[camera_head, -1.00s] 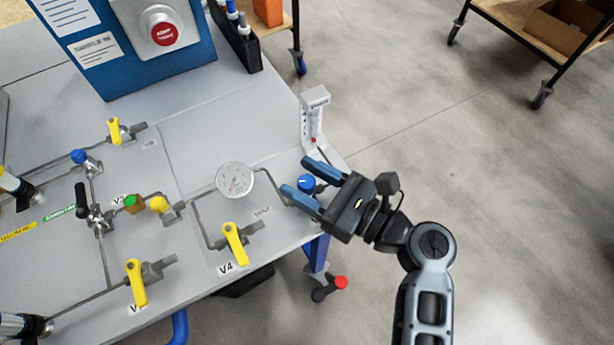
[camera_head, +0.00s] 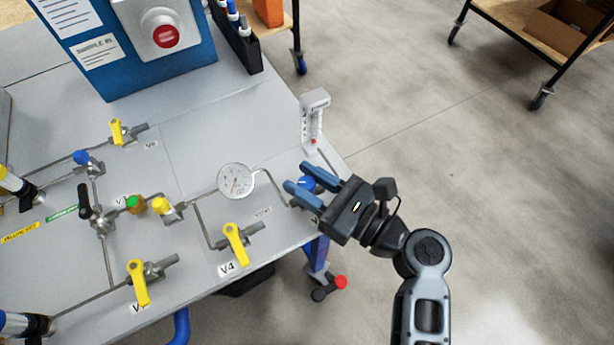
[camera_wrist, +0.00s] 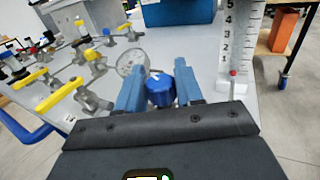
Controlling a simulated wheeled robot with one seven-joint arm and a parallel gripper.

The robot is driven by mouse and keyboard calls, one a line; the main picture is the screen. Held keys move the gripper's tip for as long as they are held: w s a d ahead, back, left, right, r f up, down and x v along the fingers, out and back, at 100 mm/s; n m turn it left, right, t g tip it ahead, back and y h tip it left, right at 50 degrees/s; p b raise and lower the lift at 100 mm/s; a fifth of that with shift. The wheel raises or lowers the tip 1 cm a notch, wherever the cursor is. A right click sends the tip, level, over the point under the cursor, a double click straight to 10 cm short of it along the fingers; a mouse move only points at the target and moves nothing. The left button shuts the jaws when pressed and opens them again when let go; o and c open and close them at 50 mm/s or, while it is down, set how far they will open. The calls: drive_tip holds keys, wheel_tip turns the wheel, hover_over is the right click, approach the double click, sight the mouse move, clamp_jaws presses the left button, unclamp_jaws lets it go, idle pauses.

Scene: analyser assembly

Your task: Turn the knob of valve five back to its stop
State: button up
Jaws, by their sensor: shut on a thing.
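The blue knob (camera_head: 307,184) sits at the right edge of the bench, at the end of the pipe from the gauge. It has a white mark on top, seen in the wrist view (camera_wrist: 160,88). I take it to be valve five; its label is mostly hidden by my gripper. My gripper (camera_head: 299,177) reaches in from the right with its blue fingers on either side of the knob. In the wrist view my gripper (camera_wrist: 160,84) is shut on the knob, which stands between the two fingers.
A round gauge (camera_head: 236,180) stands left of the knob. A flowmeter (camera_head: 314,120) with a scale stands just behind it. The yellow-handled valve V4 (camera_head: 236,243) is to the front left. A blue box with a red button (camera_head: 165,37) stands at the back. Open floor lies right.

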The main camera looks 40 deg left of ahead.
drive_tip(key=m+t+p, duration=0.2)
drive_tip(key=t, duration=0.2)
drive_tip(key=shift+d+r+m, duration=0.1)
drive_tip(key=shift+m, duration=0.3)
drive_tip(key=m+t+h, duration=0.1)
drive_tip(key=m+t, duration=0.1)
drive_tip(key=t, duration=0.2)
drive_tip(key=shift+m+h+p, duration=0.3)
drive_tip(key=shift+m+h, duration=0.1)
drive_tip(key=shift+m+t+h+b, duration=0.35)
drive_tip(key=shift+m+t+h, duration=0.85)
drive_tip(key=shift+t, duration=0.8)
drive_tip(key=shift+m+t, duration=0.3)
drive_tip(key=shift+m, duration=0.1)
drive_tip(key=shift+m+t+h+b, duration=0.3)
drive_tip(key=shift+m+t+h, duration=0.25)
drive_tip(key=shift+h, duration=0.25)
drive_tip(key=shift+m+t+h+b, duration=0.35)
drive_tip(key=shift+m+t+h, duration=0.6)
drive_tip(key=shift+h, duration=0.25)
drive_tip(key=o, duration=0.9)
